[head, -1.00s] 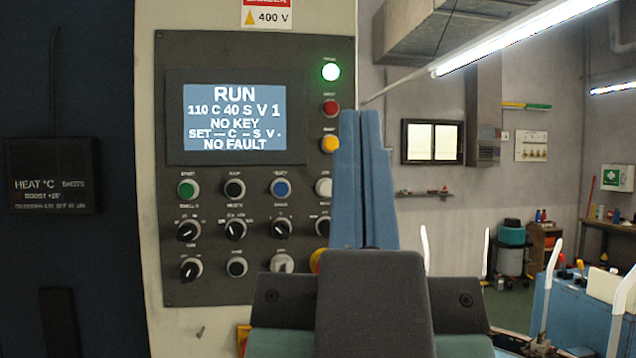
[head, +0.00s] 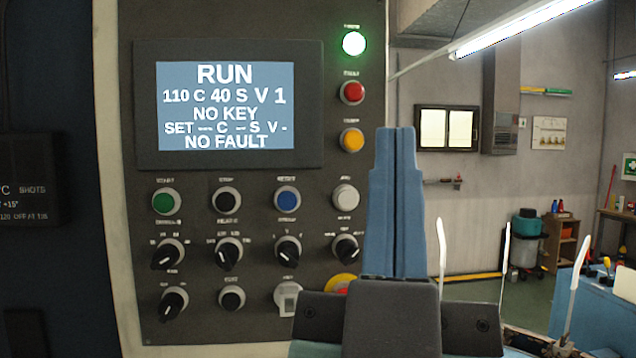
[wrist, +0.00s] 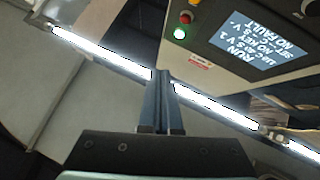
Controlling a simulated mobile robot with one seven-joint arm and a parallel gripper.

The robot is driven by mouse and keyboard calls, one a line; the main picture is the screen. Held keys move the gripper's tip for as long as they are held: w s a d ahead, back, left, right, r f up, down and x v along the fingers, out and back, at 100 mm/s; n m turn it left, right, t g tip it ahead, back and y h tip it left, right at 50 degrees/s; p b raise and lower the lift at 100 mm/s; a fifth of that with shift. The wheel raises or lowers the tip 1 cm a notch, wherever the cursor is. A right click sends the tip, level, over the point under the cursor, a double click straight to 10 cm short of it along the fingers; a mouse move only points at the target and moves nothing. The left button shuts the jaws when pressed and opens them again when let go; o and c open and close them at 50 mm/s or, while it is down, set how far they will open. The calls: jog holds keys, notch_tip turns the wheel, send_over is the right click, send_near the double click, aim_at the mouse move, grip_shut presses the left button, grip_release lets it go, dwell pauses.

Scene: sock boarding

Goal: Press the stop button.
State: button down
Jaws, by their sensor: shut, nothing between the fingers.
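The control panel (head: 345,185) stands left of centre in the head view. The stop button (head: 226,200) is black with a pale ring, in the upper button row between the green start button (head: 166,201) and the blue reset button (head: 287,200). My gripper (head: 396,130) has its blue fingers together, pointing up, to the right of the button rows and apart from the stop button. The wrist view shows the shut fingers (wrist: 162,75) and the panel's screen (wrist: 250,38) tilted at upper right. The stop button is not visible there.
The head view screen (head: 225,105) reads RUN and NO FAULT. A lit green lamp (head: 354,43) tops a red and an amber lamp. Selector knobs sit below the buttons. A red and yellow button (head: 340,284) is partly hidden behind my gripper. Open room lies to the right.

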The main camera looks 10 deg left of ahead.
aim_at(225, 202)
jog(key=s+a+f+n+g+y+p, duration=0.1)
jog(key=a+f+n+g+y+p, duration=0.2)
jog(key=a+f+n+y+p, duration=0.3)
jog(key=a+n+y+p, duration=0.5)
jog(key=n+y, duration=0.3)
jog(key=n, duration=0.4)
jog(key=shift+s+a+g, duration=0.15)
jog(key=shift+a+g, duration=0.15)
jog(key=shift+a, duration=0.3)
jog(key=shift+w+a+b, duration=0.15)
jog(key=shift+w+a, duration=0.25)
jog(key=shift+w, duration=1)
jog(key=shift+w+a+b, duration=0.15)
jog(key=shift+w+a, duration=0.25)
jog(key=shift+w, duration=1.05)
jog(key=shift+w+a+b, duration=0.15)
jog(key=shift+w+a, duration=0.25)
jog(key=shift+w, duration=1)
jog(key=shift+w+a, duration=0.1)
jog(key=shift+w, duration=0.3)
